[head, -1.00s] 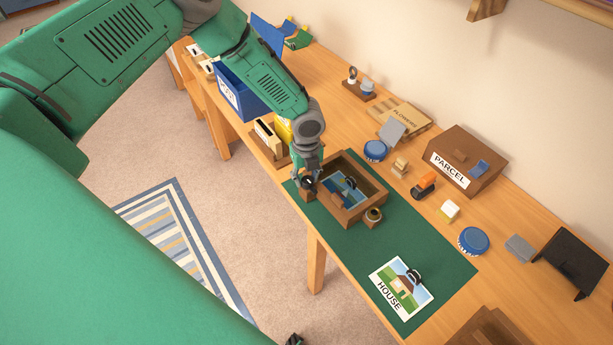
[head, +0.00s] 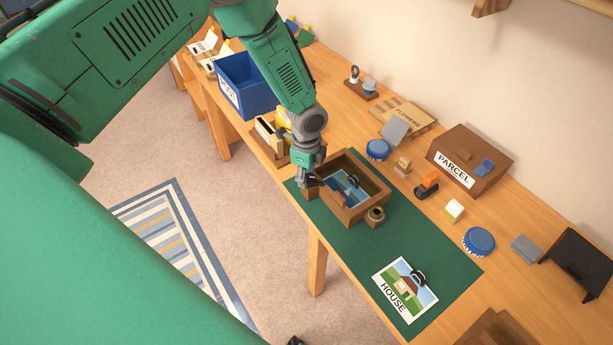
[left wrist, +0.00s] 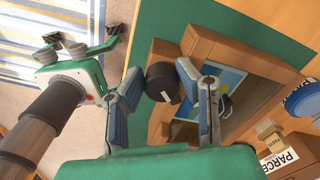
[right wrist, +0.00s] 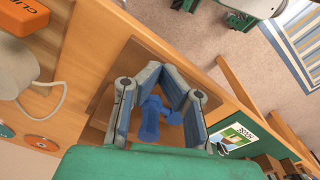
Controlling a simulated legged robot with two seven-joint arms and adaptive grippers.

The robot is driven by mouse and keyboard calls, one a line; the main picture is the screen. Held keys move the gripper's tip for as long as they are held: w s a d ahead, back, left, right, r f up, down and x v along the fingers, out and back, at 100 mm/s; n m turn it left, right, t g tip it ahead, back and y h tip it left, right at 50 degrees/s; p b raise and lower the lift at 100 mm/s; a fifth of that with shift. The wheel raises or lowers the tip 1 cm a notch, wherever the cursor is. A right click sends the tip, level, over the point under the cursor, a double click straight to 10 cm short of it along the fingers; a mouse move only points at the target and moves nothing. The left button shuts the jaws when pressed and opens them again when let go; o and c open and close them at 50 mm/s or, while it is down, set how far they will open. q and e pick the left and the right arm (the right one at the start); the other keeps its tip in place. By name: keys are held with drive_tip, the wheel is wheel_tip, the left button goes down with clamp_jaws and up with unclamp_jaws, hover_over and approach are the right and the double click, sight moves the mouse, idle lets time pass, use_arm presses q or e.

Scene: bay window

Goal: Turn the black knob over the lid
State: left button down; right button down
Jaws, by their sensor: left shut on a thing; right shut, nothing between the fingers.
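The black knob (left wrist: 160,82), with a pale mark on top, sits at a corner of the wooden frame-like box (head: 378,188) on the green mat. My left gripper (left wrist: 162,78) is shut on the knob, one finger on each side. In the head view, my left gripper (head: 311,186) reaches down at the box's left corner and mostly hides the knob. A picture with a dark handle (head: 350,187) lies inside the box. A second round knob (head: 376,214) sits on a small block at the near side. My right gripper (right wrist: 162,72) is shut and empty above a wooden tray.
A house picture card (head: 405,290) lies on the green mat (head: 345,258). Behind the box stand a blue-lidded jar (head: 377,149), small blocks and a brown parcel box (head: 469,160). A blue bin (head: 247,87) is at left. Blue pieces (right wrist: 152,117) show beneath my right gripper.

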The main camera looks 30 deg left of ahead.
sight(307, 176)
use_arm(q)
drive_tip(key=n, duration=0.4)
drive_tip(key=shift+d+b, duration=0.1)
drive_tip(key=shift+b, duration=0.25)
drive_tip(key=shift+n, duration=2.5)
drive_tip(key=c, duration=1.2)
unclamp_jaws()
drive_tip(key=shift+r, duration=0.25)
wheel_tip(307, 176, up, 12)
drive_tip(key=shift+f, duration=0.25)
